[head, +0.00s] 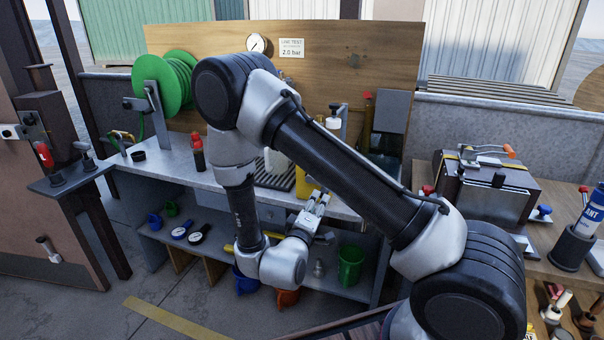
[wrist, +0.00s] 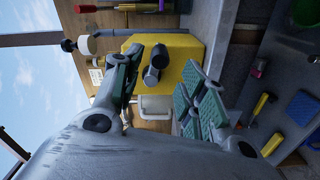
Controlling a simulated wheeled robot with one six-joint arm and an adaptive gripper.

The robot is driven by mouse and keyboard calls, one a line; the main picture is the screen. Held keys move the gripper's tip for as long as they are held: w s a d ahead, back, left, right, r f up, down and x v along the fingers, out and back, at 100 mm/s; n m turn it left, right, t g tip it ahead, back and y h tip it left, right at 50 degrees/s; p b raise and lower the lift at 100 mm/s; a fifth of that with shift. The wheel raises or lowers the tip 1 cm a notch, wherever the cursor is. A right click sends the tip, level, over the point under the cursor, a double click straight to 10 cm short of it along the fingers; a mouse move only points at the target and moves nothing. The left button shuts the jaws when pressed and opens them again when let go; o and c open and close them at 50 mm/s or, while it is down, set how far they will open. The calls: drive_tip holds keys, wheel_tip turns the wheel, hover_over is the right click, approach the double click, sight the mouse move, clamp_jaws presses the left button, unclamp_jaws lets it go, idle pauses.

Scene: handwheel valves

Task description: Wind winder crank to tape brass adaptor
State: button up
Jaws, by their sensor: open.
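My gripper (head: 316,203) is low in front of the workbench, fingers pointing toward its front edge. In the wrist view my gripper (wrist: 160,72) has its two green-padded fingers spread wide with nothing held. Beyond the fingertips stands a yellow housing (wrist: 188,52). The yellow housing also shows in the head view (head: 304,188), partly behind my arm. I cannot make out the brass adaptor or tape.
A green hose reel (head: 177,82) and a dark red-topped bottle (head: 197,153) are at the bench's left. Below are a green cup (head: 350,266) and blue bucket (head: 245,281). A right-hand bench holds a metal box (head: 482,205).

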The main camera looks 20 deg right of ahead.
drive_tip(key=shift+x, duration=2.95)
drive_tip(key=c, duration=0.9)
